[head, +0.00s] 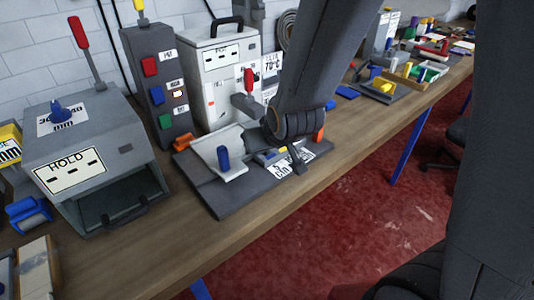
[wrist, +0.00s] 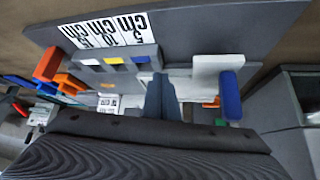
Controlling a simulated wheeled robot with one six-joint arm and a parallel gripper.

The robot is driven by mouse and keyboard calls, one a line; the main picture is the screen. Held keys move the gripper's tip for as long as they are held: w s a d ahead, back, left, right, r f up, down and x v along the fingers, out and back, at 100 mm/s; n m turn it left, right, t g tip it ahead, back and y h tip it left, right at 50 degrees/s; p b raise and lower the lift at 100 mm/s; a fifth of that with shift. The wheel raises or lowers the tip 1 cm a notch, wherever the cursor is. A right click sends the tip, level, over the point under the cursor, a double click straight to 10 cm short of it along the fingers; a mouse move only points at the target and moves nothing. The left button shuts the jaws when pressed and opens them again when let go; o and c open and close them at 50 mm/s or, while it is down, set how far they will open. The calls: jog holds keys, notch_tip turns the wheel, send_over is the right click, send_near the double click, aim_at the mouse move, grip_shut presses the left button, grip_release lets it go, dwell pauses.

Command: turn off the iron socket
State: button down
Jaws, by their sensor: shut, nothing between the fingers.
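A dark grey tower (head: 155,75) stands at the back of the bench against the wall. Its front carries a red rocker (head: 150,66), a middle rocker (head: 157,95) beside a small lit orange-red square (head: 178,94), and a green rocker (head: 165,121). Each has a small label; the lettering is too small to tell which is the iron socket. My gripper (head: 298,160) points down over a grey plate fixture to the right of the tower, well apart from the switches. In the wrist view its fingers (wrist: 162,98) are together and empty, above the fixture.
The grey fixture (head: 225,198) has a white slide with a blue knob and colored blocks. A white cabinet (head: 215,75) stands right of the tower. A grey HOLD box (head: 90,150) with a red lever stands left.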

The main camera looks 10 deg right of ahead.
jog(key=shift+s+d+f+g, duration=0.2)
jog(key=shift+d, duration=0.2)
jog(key=shift+s+d+f+g, duration=0.15)
jog(key=shift+s+d+g, duration=0.05)
jog(key=shift+d, duration=0.15)
jog(key=a+r+t+p, duration=0.1)
jog(key=a, duration=0.2)
jog(key=w+a+r+n+t+y+p, duration=0.1)
jog(key=a+r, duration=0.1)
jog(key=a, duration=0.1)
jog(key=w+a+r+t+y+p, duration=0.1)
jog(key=a+r, duration=0.1)
jog(key=a, duration=0.1)
jog(key=shift+w+a, duration=0.15)
jog(key=shift+w, duration=0.1)
jog(key=s+a+r+n+t+y+p, duration=0.1)
jog(key=a+r+n+t+y+p, duration=0.1)
jog(key=a+r, duration=0.5)
jog(key=a+t+y, duration=0.1)
jog(key=a+y, duration=0.1)
jog(key=a, duration=0.1)
jog(key=shift+s+r+p, duration=0.4)
jog(key=shift+w+t+b, duration=0.15)
jog(key=shift+t+b, duration=0.15)
jog(key=shift+b, duration=0.05)
jog(key=b+x, duration=0.2)
jog(key=b, duration=0.3)
jog(key=shift+f, duration=0.1)
